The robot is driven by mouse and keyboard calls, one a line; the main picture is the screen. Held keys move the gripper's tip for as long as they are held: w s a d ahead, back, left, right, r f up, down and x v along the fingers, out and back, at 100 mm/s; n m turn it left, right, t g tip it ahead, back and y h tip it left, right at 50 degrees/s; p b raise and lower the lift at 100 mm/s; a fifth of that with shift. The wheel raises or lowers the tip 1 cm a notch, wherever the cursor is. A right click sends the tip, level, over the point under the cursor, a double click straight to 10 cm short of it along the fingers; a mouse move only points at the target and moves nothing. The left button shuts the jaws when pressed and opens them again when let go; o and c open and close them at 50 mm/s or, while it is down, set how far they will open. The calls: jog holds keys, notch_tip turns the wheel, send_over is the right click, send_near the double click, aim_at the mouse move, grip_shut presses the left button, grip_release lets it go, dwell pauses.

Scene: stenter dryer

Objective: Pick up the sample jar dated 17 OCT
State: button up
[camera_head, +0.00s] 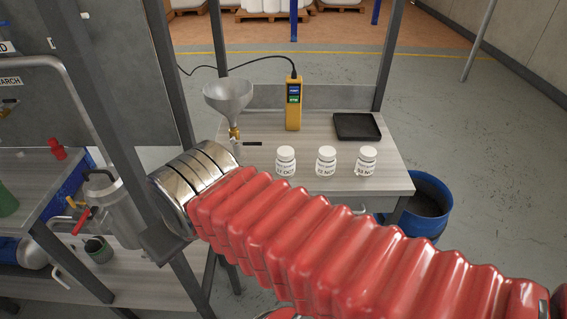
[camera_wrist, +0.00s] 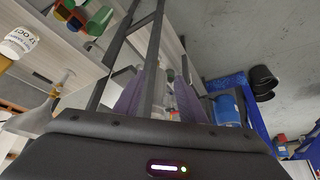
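Three white capped jars stand upright in a row on the grey table (camera_head: 245,180) in the head view. The left jar (camera_head: 286,162) has a label that seems to read 17 OCT. The middle jar (camera_head: 326,161) and right jar (camera_head: 366,162) have small labels that are hard to read; the middle one seems to end in NOV. In the wrist view, a white jar labelled 17 OCT (camera_wrist: 18,42) shows at the far left edge, outside my fingers. My gripper (camera_wrist: 163,100) has its two purple-grey fingers apart, with no jar between them. In the head view I cannot make out my fingers.
A funnel with a brass valve (camera_head: 229,99), a yellow meter (camera_head: 293,104) and a black tray (camera_head: 357,127) are on the table behind the jars. Dark frame posts (camera_head: 171,75) rise near my arm. A blue drum (camera_head: 428,207) stands at the table's right.

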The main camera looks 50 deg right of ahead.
jog(key=shift+o, duration=0.8)
jog(key=shift+w+d, duration=0.25)
jog(key=shift+d, duration=0.05)
jog(key=o, duration=0.7)
jog(key=w+d+h, duration=0.1)
jog(key=w+d, duration=0.1)
jog(key=d, duration=0.2)
jog(key=w+d+f+m+t+h, duration=0.1)
jog(key=w+d, duration=0.1)
jog(key=d, duration=0.2)
jog(key=w+d+f+m+h, duration=0.1)
jog(key=w+d, duration=0.1)
jog(key=d, duration=0.2)
jog(key=shift+w+d, duration=0.2)
jog(key=shift+c, duration=0.2)
jog(key=m+t+h, duration=0.3)
jog(key=t, duration=0.2)
send_near(286, 162)
jog(key=shift+w+d+f, duration=1.05)
jog(key=shift+w+f, duration=0.1)
jog(key=shift+s+f+t, duration=0.15)
jog(key=shift+s+t, duration=0.25)
